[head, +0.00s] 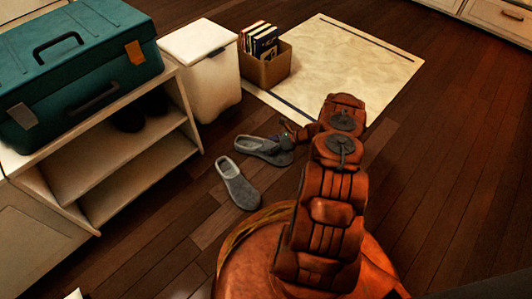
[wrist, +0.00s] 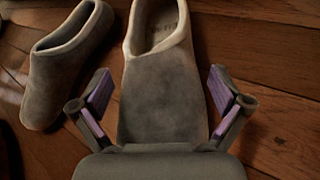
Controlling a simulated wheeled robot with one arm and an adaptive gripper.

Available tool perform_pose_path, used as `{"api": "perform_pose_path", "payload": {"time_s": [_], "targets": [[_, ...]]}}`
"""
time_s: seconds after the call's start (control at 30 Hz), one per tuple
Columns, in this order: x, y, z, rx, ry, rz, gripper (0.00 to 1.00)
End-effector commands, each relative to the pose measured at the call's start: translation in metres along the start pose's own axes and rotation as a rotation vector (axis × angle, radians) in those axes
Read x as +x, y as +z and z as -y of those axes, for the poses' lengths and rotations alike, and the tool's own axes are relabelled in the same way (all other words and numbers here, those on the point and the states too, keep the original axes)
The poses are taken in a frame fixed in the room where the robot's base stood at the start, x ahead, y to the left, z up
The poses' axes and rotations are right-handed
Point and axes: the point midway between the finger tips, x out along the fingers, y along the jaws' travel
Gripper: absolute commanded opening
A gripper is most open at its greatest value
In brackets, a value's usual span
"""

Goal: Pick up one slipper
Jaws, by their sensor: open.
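A grey slipper (wrist: 165,95) with a pale rim lies in the middle of the wrist view, its toe towards my gripper (wrist: 160,92). My gripper is open, with one purple-padded finger on each side of the toe, and nothing is clamped. In the head view, my gripper (head: 287,139) is low over the farther slipper (head: 254,145), partly covering it. A second grey slipper (head: 237,184) lies nearer, to the lower left. A slipper also shows at the left of the wrist view (wrist: 58,75). I cannot tell whether the fingers touch the slipper.
A low open shelf (head: 125,170) with a teal case (head: 85,60) on top stands at left, dark shoes (head: 135,118) inside. A white bin (head: 205,75), a box of books (head: 265,70) and a pale rug (head: 350,65) lie behind. Wooden floor at right is clear.

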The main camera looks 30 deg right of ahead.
Motion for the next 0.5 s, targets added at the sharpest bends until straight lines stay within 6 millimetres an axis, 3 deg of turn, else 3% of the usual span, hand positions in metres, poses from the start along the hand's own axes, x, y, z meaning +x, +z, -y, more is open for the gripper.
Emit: {"api": "perform_pose_path", "payload": {"time_s": [0.1,0.5], "targets": [[-0.0008,0.0004,0.0001,0.0,-0.001,0.0,1.0],[-0.0008,0.0,0.0,0.001,-0.001,0.0,0.58]]}}
